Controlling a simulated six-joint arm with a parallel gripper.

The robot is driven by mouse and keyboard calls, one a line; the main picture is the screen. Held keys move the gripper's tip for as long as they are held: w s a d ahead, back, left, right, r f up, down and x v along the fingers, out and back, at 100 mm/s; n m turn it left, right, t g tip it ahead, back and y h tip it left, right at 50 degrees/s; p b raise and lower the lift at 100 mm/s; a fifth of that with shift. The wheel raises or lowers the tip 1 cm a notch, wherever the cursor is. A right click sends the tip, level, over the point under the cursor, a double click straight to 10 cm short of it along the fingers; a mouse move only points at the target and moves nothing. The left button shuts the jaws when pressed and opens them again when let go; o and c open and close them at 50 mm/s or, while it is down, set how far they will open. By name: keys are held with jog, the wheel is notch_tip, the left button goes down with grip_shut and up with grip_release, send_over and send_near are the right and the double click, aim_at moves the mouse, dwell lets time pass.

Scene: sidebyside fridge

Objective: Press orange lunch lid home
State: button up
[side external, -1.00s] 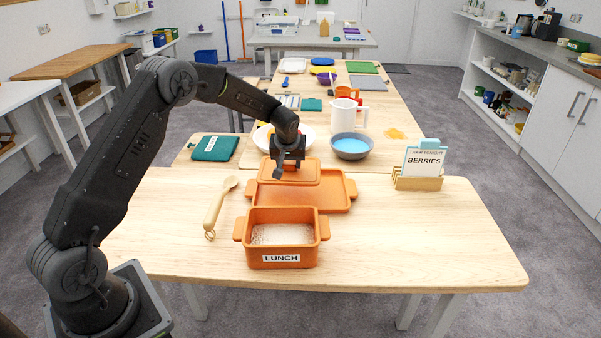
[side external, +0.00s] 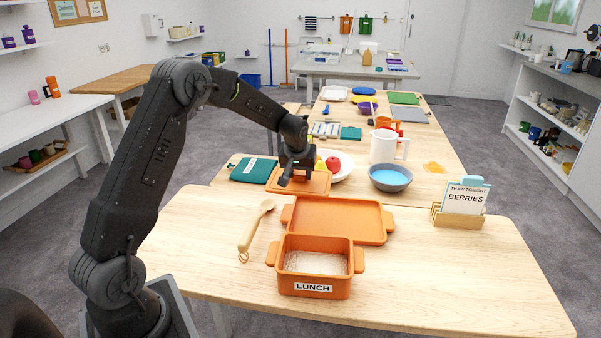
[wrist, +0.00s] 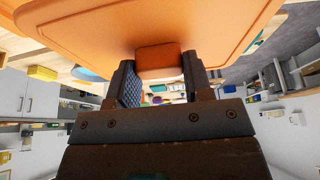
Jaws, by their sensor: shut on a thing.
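The orange lid (side external: 316,187) is in my gripper (side external: 297,174), held by its knob. In the wrist view the knob (wrist: 158,57) sits between the two fingers (wrist: 158,78), and the lid's flat face (wrist: 65,22) fills the top. In the side view the lid looks roughly level, behind the orange tray; its exact height is hard to tell. The orange lunch box (side external: 350,268) stands open at the front of the table, with a LUNCH label and pale, grainy contents. The lid is well apart from the box.
The empty orange tray (side external: 345,218) lies just behind the box. A wooden spoon (side external: 254,232) lies left. A blue-filled bowl (side external: 390,180), a fruit plate (side external: 343,172), a white pitcher (side external: 383,147) and a BERRIES card holder (side external: 462,205) stand behind and right. The front right is clear.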

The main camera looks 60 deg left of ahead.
jog(key=s+d, duration=0.1)
jog(key=d, duration=0.3)
jog(key=s+d+r, duration=0.1)
jog(key=d, duration=0.3)
jog(key=s+d+r, duration=0.1)
jog(key=d, duration=0.3)
jog(key=shift+s+r, duration=0.1)
jog(key=shift+r, duration=0.1)
jog(key=shift+c, duration=0.2)
jog(key=s+d+r, duration=0.1)
jog(key=s+d, duration=0.6)
jog(key=d, duration=0.3)
jog(key=shift+s+d+r+n, duration=0.25)
jog(key=shift+s+r+n, duration=0.1)
jog(key=shift+s+n, duration=0.05)
jog(key=shift+f, duration=0.1)
jog(key=shift+f, duration=2.85)
jog(key=shift+f, duration=1.2)
jog(key=o, duration=0.9)
